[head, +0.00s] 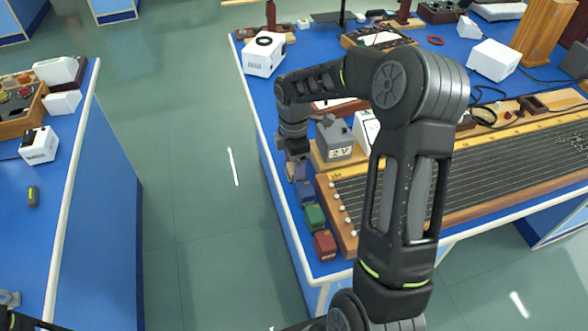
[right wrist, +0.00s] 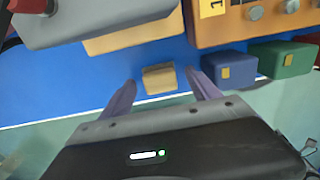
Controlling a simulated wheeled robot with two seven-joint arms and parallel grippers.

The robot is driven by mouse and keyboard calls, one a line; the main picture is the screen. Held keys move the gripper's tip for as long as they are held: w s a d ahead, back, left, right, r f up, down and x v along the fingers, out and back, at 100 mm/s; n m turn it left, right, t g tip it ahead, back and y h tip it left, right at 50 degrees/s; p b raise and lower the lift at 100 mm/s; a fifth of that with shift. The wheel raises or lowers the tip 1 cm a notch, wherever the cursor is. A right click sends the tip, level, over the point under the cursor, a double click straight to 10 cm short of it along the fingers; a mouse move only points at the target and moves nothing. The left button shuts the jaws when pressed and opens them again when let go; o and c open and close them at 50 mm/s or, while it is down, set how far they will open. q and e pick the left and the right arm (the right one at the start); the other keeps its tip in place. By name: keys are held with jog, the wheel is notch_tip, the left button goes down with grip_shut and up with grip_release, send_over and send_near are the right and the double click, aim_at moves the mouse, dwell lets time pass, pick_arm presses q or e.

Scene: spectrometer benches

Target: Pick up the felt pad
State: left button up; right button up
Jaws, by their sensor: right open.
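A small tan block (right wrist: 160,78), which looks like the felt pad, lies on the blue bench top close to its edge in the right wrist view. My right gripper (right wrist: 160,92) is open, with one purple finger on each side of the block. The fingers look apart from it, and nothing is held. In the head view my right gripper (head: 295,170) points down at the bench's left edge, and I cannot make out the tan block there. My left gripper is not in view.
A blue block (head: 305,192), a green block (head: 315,217) and a red block (head: 325,245) line the bench edge beside the long wired wooden board (head: 465,175). A grey 2 V unit (head: 337,140) stands close to the gripper. The aisle floor (head: 200,220) is clear.

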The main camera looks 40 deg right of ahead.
jog(key=shift+f, duration=0.4)
jog(key=c, duration=1.4)
jog(key=shift+r, duration=0.15)
notch_tip(320, 180, up, 10)
jog(key=shift+f+b, duration=0.1)
jog(key=shift+b, duration=0.3)
